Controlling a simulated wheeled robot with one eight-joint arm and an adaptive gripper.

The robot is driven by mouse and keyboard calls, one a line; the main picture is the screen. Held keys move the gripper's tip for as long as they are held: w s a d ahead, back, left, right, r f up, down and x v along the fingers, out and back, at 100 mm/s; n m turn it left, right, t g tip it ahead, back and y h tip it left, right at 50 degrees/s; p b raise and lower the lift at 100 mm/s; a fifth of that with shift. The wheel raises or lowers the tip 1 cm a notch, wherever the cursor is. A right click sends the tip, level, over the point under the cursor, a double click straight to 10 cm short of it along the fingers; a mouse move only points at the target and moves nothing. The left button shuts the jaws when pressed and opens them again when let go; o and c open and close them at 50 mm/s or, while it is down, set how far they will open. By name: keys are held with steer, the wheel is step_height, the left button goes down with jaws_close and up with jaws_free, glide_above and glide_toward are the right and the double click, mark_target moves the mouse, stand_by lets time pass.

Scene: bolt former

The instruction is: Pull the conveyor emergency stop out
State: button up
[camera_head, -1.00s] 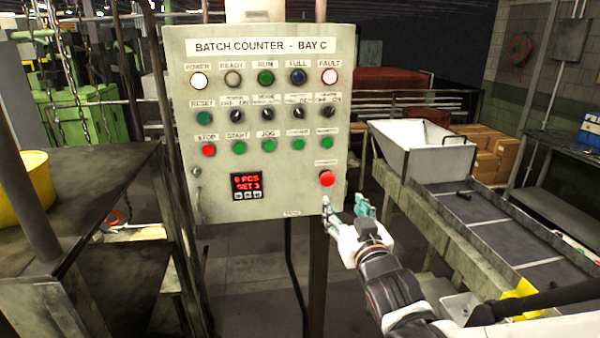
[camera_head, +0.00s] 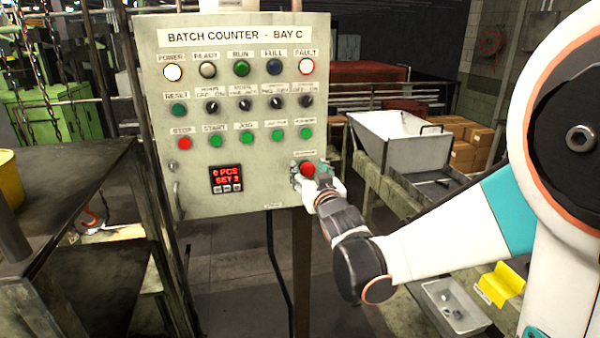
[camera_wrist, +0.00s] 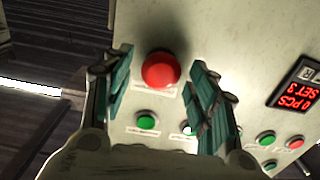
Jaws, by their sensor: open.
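The emergency stop is a red mushroom button (camera_head: 307,169) at the lower right of the grey Batch Counter - Bay C panel (camera_head: 262,190). In the wrist view the red button (camera_wrist: 161,70) sits between the far ends of my two teal-padded fingers. My gripper (camera_head: 312,172) is at the panel's lower right, its fingers on either side of the button. In the wrist view my gripper (camera_wrist: 163,85) is open, with gaps between the pads and the button. The label by the button is too small to read.
Green buttons (camera_wrist: 147,120) lie close to the red button. A red display (camera_head: 227,175) reads 0 PCS SET 3. A conveyor with a white hopper (camera_head: 405,140) stands to the right. A dark table (camera_head: 70,180) is at the left.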

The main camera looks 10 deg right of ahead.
steer(key=shift+w, duration=0.2)
jaws_close()
steer(key=shift+s, duration=0.45)
jaws_free()
steer(key=shift+s, duration=0.1)
